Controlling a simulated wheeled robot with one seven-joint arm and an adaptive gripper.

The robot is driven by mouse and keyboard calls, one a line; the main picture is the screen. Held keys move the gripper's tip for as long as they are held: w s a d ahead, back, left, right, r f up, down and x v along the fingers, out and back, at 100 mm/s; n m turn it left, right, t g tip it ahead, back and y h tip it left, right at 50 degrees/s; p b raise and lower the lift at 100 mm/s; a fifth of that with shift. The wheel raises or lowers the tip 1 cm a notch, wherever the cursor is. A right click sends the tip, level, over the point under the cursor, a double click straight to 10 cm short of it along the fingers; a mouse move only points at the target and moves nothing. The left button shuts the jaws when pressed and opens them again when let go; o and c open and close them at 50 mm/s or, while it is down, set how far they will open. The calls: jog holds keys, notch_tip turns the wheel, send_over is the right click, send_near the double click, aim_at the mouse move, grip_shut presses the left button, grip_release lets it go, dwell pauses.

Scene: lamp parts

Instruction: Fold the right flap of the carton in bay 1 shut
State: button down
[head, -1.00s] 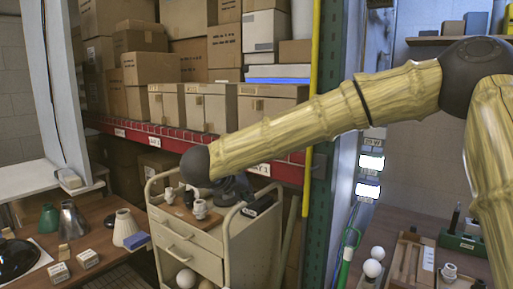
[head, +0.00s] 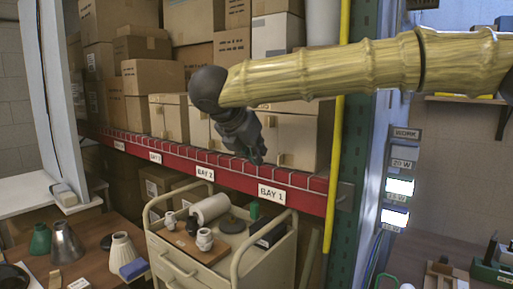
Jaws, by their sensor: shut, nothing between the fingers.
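The carton (head: 293,134) above the nearest BAY 1 label (head: 272,193) is tan and stands on the red-edged shelf. My arm and gripper cover part of its top and left side. I cannot make out its right flap or how far it stands open. My gripper (head: 258,157) is dark, points down and slightly right, and is shut and empty. It is in front of the cartons, a little above the shelf edge and left of the BAY 1 carton's middle. I cannot tell whether it touches a carton.
More cartons (head: 169,117) stand to the left on the shelf (head: 225,170), with stacked boxes behind. A yellow pole (head: 336,150) and green upright (head: 347,230) bound the right side. A cream cart (head: 215,262) with lamp parts stands below. A table (head: 95,250) is at left.

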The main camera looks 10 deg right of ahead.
jog(key=w+d+f+p, duration=0.3)
jog(key=w+d+f, duration=0.2)
jog(key=w, duration=0.3)
jog(key=shift+d+f, duration=0.15)
jog(key=shift+f, duration=0.05)
jog(key=shift+f, duration=0.1)
